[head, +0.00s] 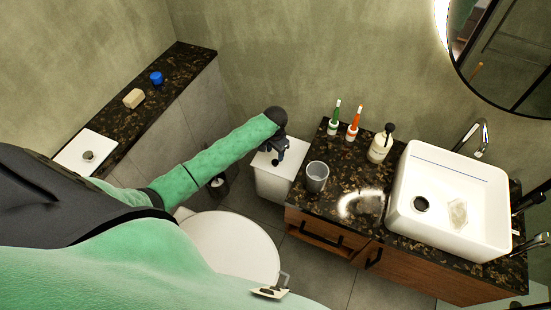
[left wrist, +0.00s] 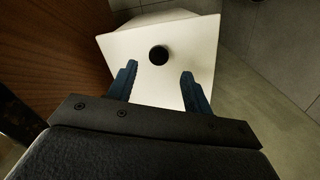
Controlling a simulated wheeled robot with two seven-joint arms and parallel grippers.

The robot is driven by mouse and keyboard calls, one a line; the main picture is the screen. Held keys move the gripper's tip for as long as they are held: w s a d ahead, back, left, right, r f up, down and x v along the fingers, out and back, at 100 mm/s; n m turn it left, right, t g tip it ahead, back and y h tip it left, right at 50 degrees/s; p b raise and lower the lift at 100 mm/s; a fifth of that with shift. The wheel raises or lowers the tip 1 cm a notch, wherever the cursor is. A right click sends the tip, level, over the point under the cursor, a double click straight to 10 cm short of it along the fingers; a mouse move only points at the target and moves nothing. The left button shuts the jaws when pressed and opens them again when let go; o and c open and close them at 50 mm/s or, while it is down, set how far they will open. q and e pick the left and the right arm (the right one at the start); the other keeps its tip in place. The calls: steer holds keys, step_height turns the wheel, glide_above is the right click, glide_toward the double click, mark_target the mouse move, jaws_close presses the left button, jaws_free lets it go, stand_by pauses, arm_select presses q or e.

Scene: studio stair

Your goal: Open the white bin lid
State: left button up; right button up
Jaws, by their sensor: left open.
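The white bin (head: 274,181) stands on the floor between the toilet and the wooden vanity. Its flat white lid (head: 290,144) looks shut in the head view. In the left wrist view the lid (left wrist: 190,45) fills the middle, with a round black knob (left wrist: 159,55) on top. My left gripper (head: 277,158) is above the lid, pointing down. In the left wrist view its two blue fingers (left wrist: 158,85) are spread apart, empty, with the knob just beyond the tips and between their lines. Whether they touch the lid I cannot tell. My right gripper does not show.
The vanity (head: 330,207) with its dark stone top stands close right of the bin, bearing a grey cup (head: 317,176), bottles and a white sink (head: 450,200). The white toilet (head: 232,248) is in front left. A stone ledge (head: 150,110) runs along the left wall.

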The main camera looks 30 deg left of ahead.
mark_target(275, 161)
arm_select(q)
steer(key=shift+d+f+p, duration=0.1)
steer(key=shift+f+p, duration=0.5)
steer(key=shift+f, duration=2.05)
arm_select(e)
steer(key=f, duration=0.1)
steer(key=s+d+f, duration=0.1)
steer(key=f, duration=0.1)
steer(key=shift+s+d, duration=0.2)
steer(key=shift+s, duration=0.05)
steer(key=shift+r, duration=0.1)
arm_select(q)
jaws_close()
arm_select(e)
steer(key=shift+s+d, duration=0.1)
